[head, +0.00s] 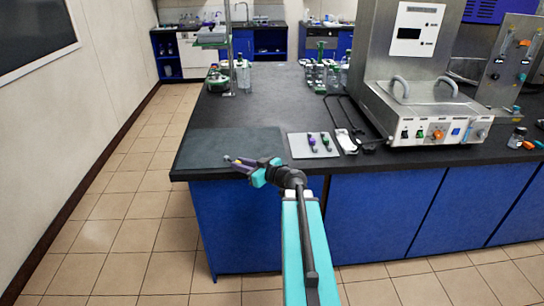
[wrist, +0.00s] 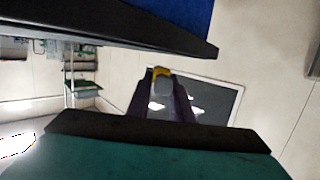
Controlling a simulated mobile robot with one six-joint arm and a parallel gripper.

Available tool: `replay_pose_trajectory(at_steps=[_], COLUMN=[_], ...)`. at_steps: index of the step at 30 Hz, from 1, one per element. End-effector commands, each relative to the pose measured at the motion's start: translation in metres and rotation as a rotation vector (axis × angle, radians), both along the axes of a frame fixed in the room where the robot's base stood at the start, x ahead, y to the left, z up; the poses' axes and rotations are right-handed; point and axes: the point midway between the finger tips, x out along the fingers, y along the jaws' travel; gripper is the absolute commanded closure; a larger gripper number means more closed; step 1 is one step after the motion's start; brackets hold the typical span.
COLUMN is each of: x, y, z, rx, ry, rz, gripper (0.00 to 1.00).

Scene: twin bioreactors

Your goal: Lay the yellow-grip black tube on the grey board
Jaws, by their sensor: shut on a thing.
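My gripper (head: 240,162) is shut on the yellow-grip black tube at the front left edge of the bench. In the wrist view, the yellow grip (wrist: 161,72) shows between the dark fingers of my gripper (wrist: 163,85). In the head view, only a small yellow-orange bit of the tube (head: 228,158) shows at the fingertips; the black part is not clear. The light grey board (head: 296,150) lies on the bench to the right of my gripper. A purple-grip tube (head: 311,139) and a green-grip tube (head: 326,140) lie on it.
A dark grey mat (head: 225,142) lies left of the board, behind my gripper. Black cables and a white piece (head: 346,141) lie right of the board. A steel bioreactor unit (head: 425,112) stands further right. Glassware (head: 243,75) stands at the back. The bench edge (wrist: 120,30) crosses the wrist view.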

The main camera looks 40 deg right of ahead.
Motion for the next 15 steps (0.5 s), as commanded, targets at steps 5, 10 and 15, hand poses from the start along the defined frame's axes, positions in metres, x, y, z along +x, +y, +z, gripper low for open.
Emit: replay_pose_trajectory(at_steps=[5, 10, 15], x=[0.012, 0.014, 0.007], y=[0.078, 0.151, 0.223], z=[-0.002, -0.004, -0.004], rx=[0.000, 0.001, -0.001], ry=[0.000, 0.000, 0.000], rz=[0.178, 0.351, 0.527], gripper=[1.00, 1.00, 1.00])
